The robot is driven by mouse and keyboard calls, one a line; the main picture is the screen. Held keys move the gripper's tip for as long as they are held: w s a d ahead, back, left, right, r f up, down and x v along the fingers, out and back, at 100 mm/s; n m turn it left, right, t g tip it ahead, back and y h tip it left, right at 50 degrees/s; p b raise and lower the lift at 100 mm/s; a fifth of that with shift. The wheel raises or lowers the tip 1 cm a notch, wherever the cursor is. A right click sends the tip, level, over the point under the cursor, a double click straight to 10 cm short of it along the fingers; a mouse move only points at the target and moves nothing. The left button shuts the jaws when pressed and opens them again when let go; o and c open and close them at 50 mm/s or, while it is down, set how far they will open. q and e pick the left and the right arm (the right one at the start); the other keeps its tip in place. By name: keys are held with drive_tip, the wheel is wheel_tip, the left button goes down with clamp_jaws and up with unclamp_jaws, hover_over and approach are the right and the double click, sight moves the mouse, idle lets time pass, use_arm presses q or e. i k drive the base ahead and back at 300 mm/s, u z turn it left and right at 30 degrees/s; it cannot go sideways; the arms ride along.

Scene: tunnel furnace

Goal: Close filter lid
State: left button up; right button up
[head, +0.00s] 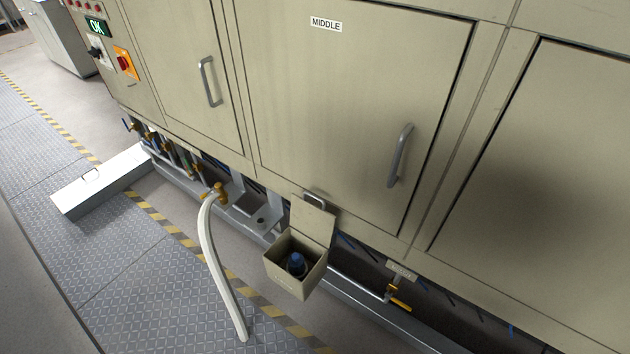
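The filter box (294,278) is a small beige box mounted low on the furnace front, below the MIDDLE door. Its lid (313,222) stands raised at the back, leaning near the furnace panel, with a grey handle (315,200) at its upper edge. The box is open at the top, and a dark blue round part (296,263) sits inside. Neither of my grippers shows in the head view.
The MIDDLE door (350,100) has a grey handle (400,155) above the box. A white hose (215,265) hangs from a brass valve (216,192) left of it. A yellow-handled valve (400,304) is at right. A metal cover (100,180) lies on the floor.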

sight(318, 224)
drive_tip(key=u, duration=0.55)
drive_tip(key=k, duration=1.3)
drive_tip(key=i, duration=0.45)
drive_tip(key=z, duration=0.75)
drive_tip(key=i, duration=1.55)
drive_tip(key=u, duration=0.9)
